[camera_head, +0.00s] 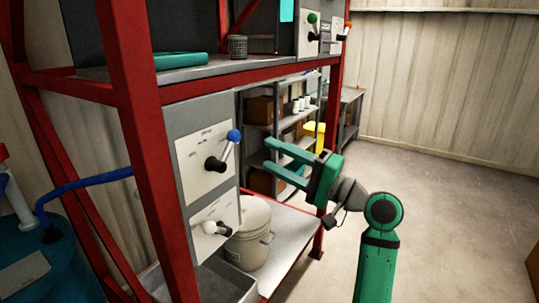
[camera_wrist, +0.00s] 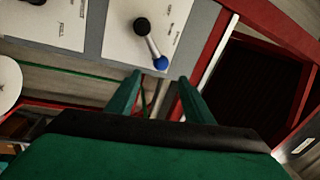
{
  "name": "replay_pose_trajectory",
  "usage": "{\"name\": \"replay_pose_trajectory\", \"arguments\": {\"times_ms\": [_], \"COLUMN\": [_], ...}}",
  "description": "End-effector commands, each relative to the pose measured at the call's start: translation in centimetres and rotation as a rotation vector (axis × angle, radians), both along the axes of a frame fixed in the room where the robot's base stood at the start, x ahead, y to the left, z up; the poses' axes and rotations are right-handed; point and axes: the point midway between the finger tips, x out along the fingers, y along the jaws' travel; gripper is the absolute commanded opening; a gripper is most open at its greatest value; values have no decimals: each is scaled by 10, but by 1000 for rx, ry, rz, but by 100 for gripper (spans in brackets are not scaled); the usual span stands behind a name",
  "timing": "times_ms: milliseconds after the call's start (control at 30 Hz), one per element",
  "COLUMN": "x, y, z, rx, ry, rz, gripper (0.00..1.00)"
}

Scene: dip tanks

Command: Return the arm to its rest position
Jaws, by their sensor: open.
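My gripper (camera_head: 278,164) is green, open and empty in the head view. Its two fingers point left towards the grey control panel (camera_head: 178,117) on the red frame. A lever with a blue knob (camera_head: 234,136) is on that panel, just left of the fingertips. In the wrist view my gripper (camera_wrist: 160,78) shows its two fingers apart, with the blue knob (camera_wrist: 161,63) beyond and between the tips. No contact between fingers and knob is clear. My green arm reaches up from the lower right of the head view, bent at the elbow.
A red post (camera_head: 150,150) stands left of the panel. A white-knobbed lever (camera_head: 209,227) sits below, beside a grey bucket (camera_head: 250,235) on the lower shelf. Green- and orange-knobbed levers are above. A shelf rack (camera_head: 285,122) stands behind.

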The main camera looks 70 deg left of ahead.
Motion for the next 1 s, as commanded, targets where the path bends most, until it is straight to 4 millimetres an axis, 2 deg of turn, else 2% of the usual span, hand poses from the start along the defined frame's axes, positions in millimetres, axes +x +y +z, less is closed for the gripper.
{"name": "replay_pose_trajectory", "arguments": {"times_ms": [500,633,767,1000], "x": [0,7,33,98], "y": [0,0,-2,-25], "z": [0,-10,-41,-134], "rx": [-1,1,8,16], "ry": [1,11,39,82], "rz": [0,-26,-126,-427], "gripper": [47,47,47,47]}}
